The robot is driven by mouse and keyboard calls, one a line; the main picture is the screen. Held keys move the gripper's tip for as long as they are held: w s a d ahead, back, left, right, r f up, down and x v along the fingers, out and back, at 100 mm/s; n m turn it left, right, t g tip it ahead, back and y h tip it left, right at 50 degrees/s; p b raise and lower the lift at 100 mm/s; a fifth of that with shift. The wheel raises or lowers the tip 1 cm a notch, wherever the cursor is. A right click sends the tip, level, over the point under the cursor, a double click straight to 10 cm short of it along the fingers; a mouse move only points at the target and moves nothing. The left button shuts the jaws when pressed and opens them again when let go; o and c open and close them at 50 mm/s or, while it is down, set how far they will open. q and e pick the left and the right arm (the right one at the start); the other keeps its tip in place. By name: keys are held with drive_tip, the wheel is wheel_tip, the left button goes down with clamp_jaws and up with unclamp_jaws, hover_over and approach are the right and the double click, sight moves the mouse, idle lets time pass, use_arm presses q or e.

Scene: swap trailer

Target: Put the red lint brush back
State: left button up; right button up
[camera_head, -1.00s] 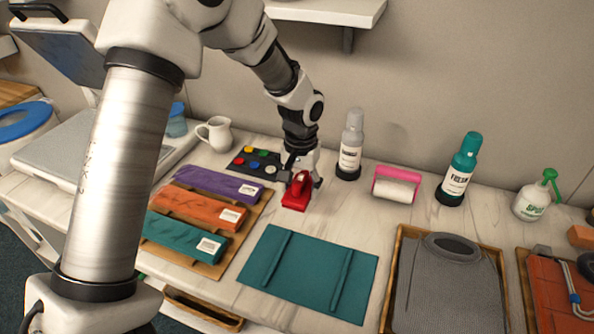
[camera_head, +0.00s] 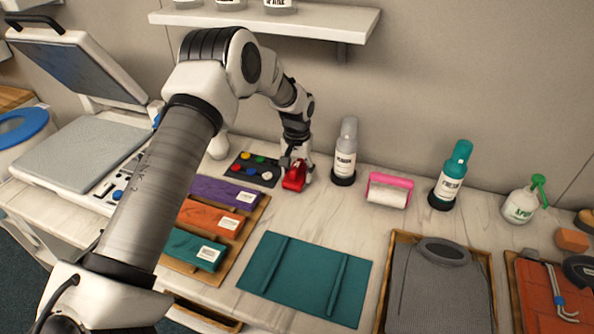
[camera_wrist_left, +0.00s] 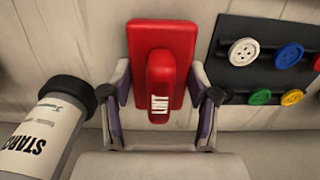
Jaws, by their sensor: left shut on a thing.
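The red lint brush (camera_head: 294,177) is at the back of the table, between the button card and the grey spray bottle. It also shows in the left wrist view (camera_wrist_left: 162,50), with its raised handle marked LINT toward me. My left gripper (camera_head: 298,164) is over the brush, its fingers on both sides of the handle. In the left wrist view the gripper (camera_wrist_left: 160,112) is shut on the brush. Whether the brush touches the table is hard to tell. My right gripper is not in view.
A dark button card (camera_head: 251,170) lies just left of the brush. A grey bottle (camera_head: 345,152) and a pink lint roller (camera_head: 389,190) stand to its right. A teal folded cloth (camera_head: 304,278) lies in front. A shelf (camera_head: 270,20) hangs above. Bare table lies between brush and cloth.

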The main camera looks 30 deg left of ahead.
sight(297, 164)
use_arm(q)
drive_tip(key=o, duration=1.2)
drive_tip(key=shift+f, duration=0.1)
wheel_tip(297, 164, up, 8)
drive_tip(key=shift+f+b, duration=0.1)
drive_tip(key=shift+b, duration=0.45)
